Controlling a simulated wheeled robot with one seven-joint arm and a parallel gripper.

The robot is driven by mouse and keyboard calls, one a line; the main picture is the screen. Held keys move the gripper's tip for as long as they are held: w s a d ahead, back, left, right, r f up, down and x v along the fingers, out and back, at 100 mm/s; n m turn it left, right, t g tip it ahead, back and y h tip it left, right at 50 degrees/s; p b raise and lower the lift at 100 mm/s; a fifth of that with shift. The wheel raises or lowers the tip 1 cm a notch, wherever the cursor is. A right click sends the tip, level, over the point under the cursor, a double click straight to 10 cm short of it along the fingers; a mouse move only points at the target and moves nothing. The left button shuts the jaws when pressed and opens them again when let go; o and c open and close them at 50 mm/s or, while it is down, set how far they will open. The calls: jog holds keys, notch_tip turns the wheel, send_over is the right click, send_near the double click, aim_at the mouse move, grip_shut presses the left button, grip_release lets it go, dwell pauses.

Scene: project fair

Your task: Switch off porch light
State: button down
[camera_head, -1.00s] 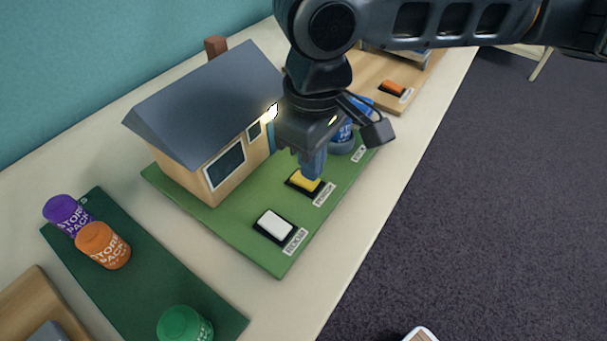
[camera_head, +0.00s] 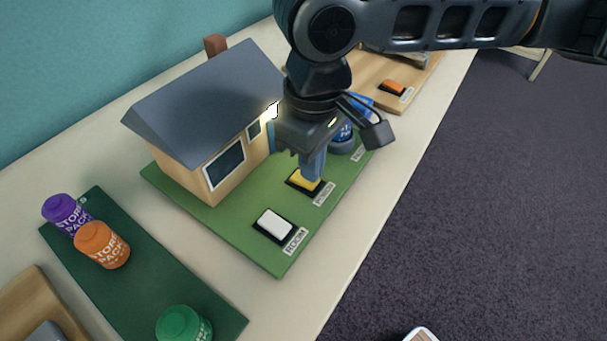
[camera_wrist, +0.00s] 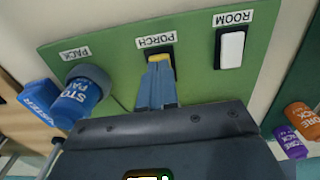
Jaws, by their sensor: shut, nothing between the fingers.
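The model house (camera_head: 205,120) stands on a green board (camera_head: 205,207), and a light (camera_head: 272,110) at its front wall glows. The yellow rocker switch (camera_head: 302,181) lies in a black frame by the label PORCH (camera_wrist: 156,41). My gripper (camera_head: 311,177) is shut and empty, pointing down with its blue fingertips at the yellow switch. In the wrist view the tips (camera_wrist: 159,60) cover part of the switch; I cannot tell whether they press it. The white switch (camera_head: 273,224) by the label ROOM (camera_head: 294,241) is clear of the gripper.
Purple (camera_head: 63,212), orange (camera_head: 102,245) and green (camera_head: 184,326) canisters stand on a dark green mat (camera_head: 140,290). A wooden board with an orange switch (camera_head: 392,88) lies farther back.

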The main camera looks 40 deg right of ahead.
jog(key=shift+f+b, duration=0.4)
jog(key=shift+f, duration=0.35)
jog(key=shift+r, duration=0.15)
notch_tip(320, 180, up, 7)
jog(key=p, duration=0.7)
dwell(0.4)
dwell(0.4)
